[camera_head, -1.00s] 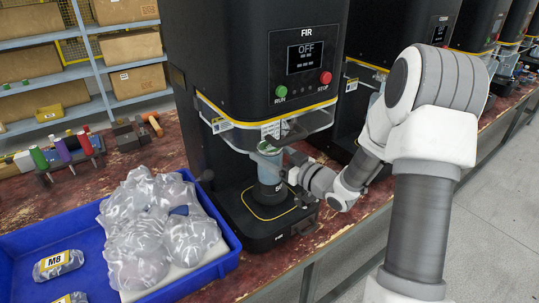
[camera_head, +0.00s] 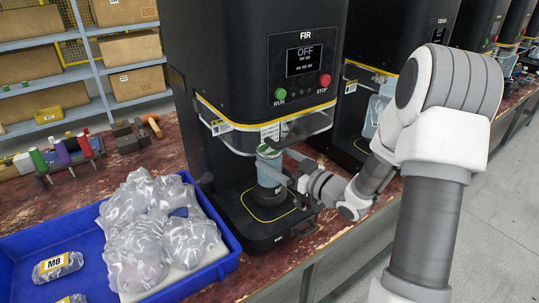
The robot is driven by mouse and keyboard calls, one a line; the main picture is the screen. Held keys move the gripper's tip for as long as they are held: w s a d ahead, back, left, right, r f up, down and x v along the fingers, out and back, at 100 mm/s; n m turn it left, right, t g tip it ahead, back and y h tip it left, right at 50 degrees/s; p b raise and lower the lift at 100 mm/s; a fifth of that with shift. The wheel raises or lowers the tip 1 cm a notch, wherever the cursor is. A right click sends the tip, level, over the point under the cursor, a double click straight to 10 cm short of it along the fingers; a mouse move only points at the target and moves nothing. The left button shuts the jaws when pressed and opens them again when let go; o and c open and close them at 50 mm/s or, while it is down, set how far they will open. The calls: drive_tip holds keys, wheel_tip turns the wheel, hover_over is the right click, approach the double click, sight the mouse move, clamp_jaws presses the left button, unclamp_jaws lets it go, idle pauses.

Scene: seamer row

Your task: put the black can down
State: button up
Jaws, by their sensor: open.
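A can (camera_head: 270,168) stands upright on the base of the machine marked FIR, under its clear guard. It looks grey-blue with a greenish top rather than plainly black, and its lower part is dark. My gripper (camera_head: 291,172) is open, just to the right of the can at about its height. I cannot tell whether a finger still touches the can. The machine base (camera_head: 285,228) has a yellow outline around the spot where the can stands.
The FIR machine's panel (camera_head: 305,60) reads OFF. A blue tray (camera_head: 90,236) with clear plastic bags is at the front left. Shelves with boxes (camera_head: 70,65) stand behind. More machines continue to the right.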

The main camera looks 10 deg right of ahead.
drive_tip(key=v, duration=0.9)
